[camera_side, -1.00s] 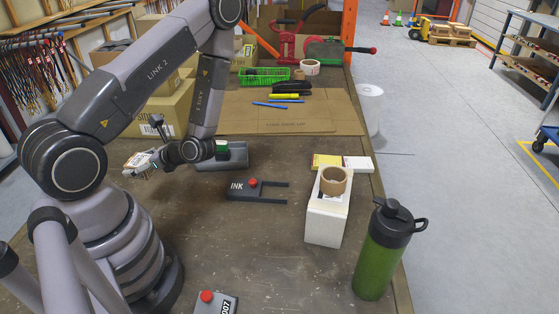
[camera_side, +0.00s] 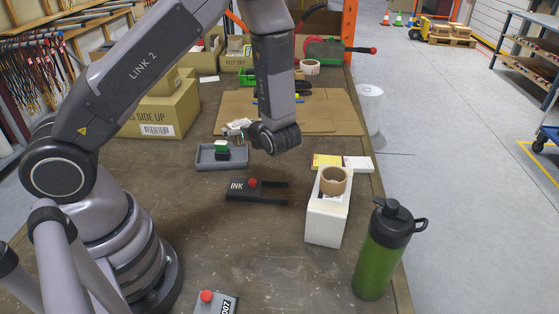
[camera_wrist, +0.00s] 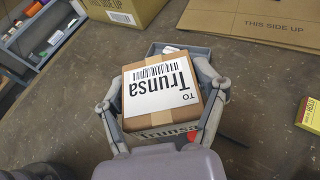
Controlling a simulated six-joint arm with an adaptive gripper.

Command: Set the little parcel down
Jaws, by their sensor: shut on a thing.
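The little parcel (camera_wrist: 160,92) is a small brown box with a white label reading "TO Trunsa" and a barcode. In the wrist view it sits between the two fingers of my gripper (camera_wrist: 163,105), which is shut on it. In the side view my gripper (camera_side: 238,127) is above and behind the grey tray, left of my wrist joint. The parcel is too small and hidden there to make out clearly. What lies directly below the parcel is hidden in the wrist view.
A grey tray (camera_side: 208,164) holds a green-topped stamp (camera_side: 222,147). A black ink holder (camera_side: 240,191) with a red knob lies in front. A white box (camera_side: 327,222) bears a tape roll (camera_side: 333,181). A green bottle (camera_side: 380,255) stands front right. Flat cardboard (camera_side: 335,115) lies behind.

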